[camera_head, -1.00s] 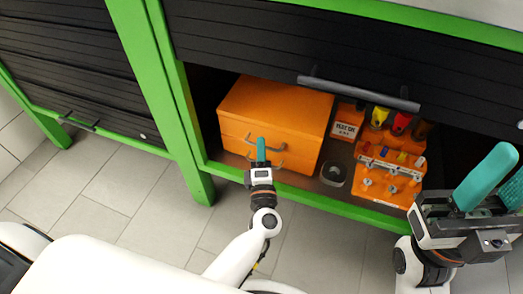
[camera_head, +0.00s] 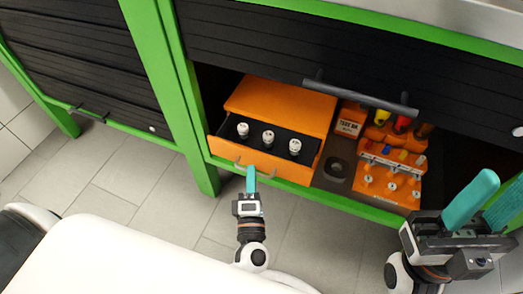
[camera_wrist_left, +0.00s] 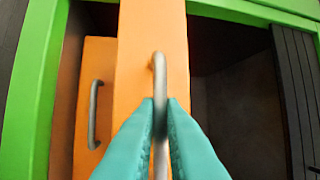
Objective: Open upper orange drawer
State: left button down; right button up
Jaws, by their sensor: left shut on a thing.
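The upper orange drawer (camera_head: 272,169) is pulled out of the orange cabinet (camera_head: 285,100). Three white-grey fittings (camera_head: 268,138) stand in its dark interior. My left gripper (camera_head: 251,180) is at the drawer's front. In the left wrist view its teal fingers (camera_wrist_left: 160,106) are closed around the grey handle (camera_wrist_left: 159,70) of the upper drawer. The lower orange drawer (camera_wrist_left: 83,80) with its own handle (camera_wrist_left: 94,115) sits set back and shut in the left wrist view. My right gripper (camera_head: 490,205) is at the far right, open and empty.
A raised black shutter (camera_head: 250,40) with a bar handle (camera_head: 360,97) hangs above. A green frame (camera_head: 300,192) edges the shelf. Right of the cabinet are a dark round cup (camera_head: 336,170) and an orange tool rack (camera_head: 390,190). The tiled floor in front is clear.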

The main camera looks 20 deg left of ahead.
pick_arm(q)
jog(key=s, duration=0.2)
jog(key=shift+s, duration=0.35)
jog(key=c, duration=1.5)
grip_release()
jog(key=p+v, duration=0.2)
jog(key=v, duration=1)
